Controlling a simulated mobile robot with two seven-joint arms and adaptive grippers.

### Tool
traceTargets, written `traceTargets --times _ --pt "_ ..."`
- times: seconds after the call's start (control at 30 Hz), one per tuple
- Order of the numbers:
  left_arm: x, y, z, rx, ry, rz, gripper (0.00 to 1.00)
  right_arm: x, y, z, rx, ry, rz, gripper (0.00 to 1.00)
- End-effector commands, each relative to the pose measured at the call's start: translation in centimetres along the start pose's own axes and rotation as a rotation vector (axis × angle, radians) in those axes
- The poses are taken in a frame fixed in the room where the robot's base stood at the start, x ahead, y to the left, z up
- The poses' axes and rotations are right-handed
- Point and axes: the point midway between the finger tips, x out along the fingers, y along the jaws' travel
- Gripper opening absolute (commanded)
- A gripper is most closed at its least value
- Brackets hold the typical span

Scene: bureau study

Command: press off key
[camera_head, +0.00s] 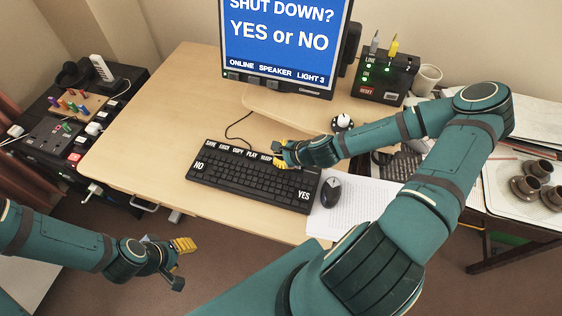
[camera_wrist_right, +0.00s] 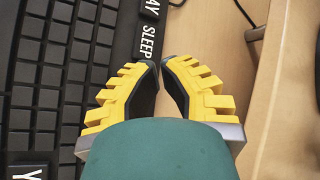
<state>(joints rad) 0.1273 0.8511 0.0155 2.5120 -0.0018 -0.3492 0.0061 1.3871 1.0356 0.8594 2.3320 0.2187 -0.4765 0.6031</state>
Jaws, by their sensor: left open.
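The black keyboard (camera_head: 240,180) lies on the desk, with a NO key (camera_head: 199,165), a YES key (camera_head: 303,195) and a top row labelled SAVE, EDIT, COPY, PLAY and SLEEP. No key labelled OFF is readable; my right gripper hides the far right end of the row. My right gripper (camera_head: 281,155) is over that end, its yellow fingers empty and the tips together. In the right wrist view its tips (camera_wrist_right: 161,62) are beside the SLEEP label (camera_wrist_right: 148,42); contact cannot be told. My left gripper (camera_head: 178,263) is open and empty, low and off the desk.
The monitor (camera_head: 285,40) reads "SHUT DOWN? YES or NO". A mouse (camera_head: 330,192) on paper sits right of the keyboard. A black switch box (camera_head: 384,80) and a white mug (camera_head: 427,79) stand at the back right. The desk left of the keyboard is clear.

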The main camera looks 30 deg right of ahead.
Motion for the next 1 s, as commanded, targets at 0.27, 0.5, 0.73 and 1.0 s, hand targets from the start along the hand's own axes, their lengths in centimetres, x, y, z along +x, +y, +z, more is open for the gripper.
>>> traceTargets --times 0.27,0.5,0.73,1.0 --pt "-0.1 0.1 0.0 0.0 0.0 0.0 0.47 -0.1 -0.1 0.1 0.0 0.001 0.0 0.0" --pt "-1.2 0.5 -0.1 0.0 0.0 0.0 0.47 -1.0 -0.7 0.7 0.0 0.001 0.0 0.0" --pt "-1.7 0.6 -0.1 0.0 0.0 0.0 0.47 -1.3 -0.9 0.9 0.0 0.0 0.0 0.0" --pt "-1.7 0.6 -0.1 0.0 0.0 0.0 0.47 -1.3 -1.0 1.0 0.0 0.0 0.0 0.0"
